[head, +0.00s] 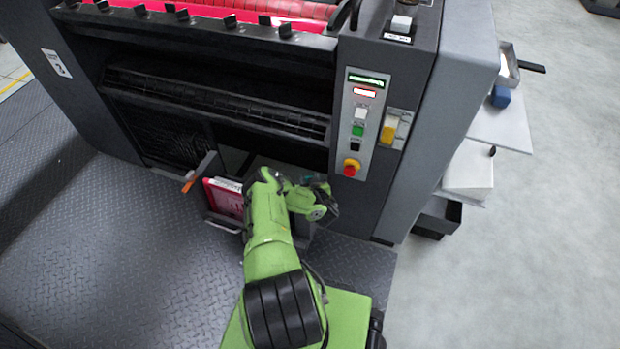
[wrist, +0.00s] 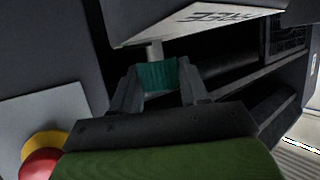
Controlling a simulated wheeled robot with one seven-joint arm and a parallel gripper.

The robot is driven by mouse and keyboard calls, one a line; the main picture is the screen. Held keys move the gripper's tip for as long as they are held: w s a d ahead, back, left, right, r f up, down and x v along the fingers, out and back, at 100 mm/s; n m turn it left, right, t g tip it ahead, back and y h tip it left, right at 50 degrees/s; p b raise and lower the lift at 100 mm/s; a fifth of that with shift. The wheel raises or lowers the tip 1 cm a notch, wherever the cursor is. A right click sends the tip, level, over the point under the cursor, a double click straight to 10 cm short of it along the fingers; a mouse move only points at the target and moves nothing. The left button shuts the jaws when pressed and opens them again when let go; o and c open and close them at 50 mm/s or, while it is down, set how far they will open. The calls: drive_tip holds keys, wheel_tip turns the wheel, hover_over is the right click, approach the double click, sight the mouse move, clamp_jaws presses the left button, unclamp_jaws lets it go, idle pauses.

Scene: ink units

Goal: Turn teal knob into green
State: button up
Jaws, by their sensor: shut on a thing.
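My gripper (wrist: 158,88) is shut on the teal knob (wrist: 157,75) in the wrist view, with one finger on each side of it. A light grey post rises from the knob to a pale panel (wrist: 190,22) with dark lettering above. In the head view my gripper (head: 328,200) is low at the front of the machine, below the control panel. Only a small bit of teal (head: 334,209) shows there beside my gripper; my arm hides most of that area. I see no clear green mark for the knob in either view.
A control panel (head: 362,120) with buttons and a red and yellow emergency stop (head: 351,168) is just above my gripper. A red-fronted box (head: 225,198) stands in an open bay left of my arm. The tread-plate floor (head: 130,250) at left is clear.

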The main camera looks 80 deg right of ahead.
drive_tip(key=n+t+y+b, duration=0.1)
drive_tip(key=n+t, duration=0.1)
drive_tip(key=shift+f+n+t+y, duration=0.15)
drive_tip(key=shift+n+t+y, duration=0.15)
drive_tip(key=shift+y, duration=0.1)
drive_tip(key=shift+n+y+b, duration=0.3)
drive_tip(key=shift+t, duration=0.4)
drive_tip(key=o, duration=1)
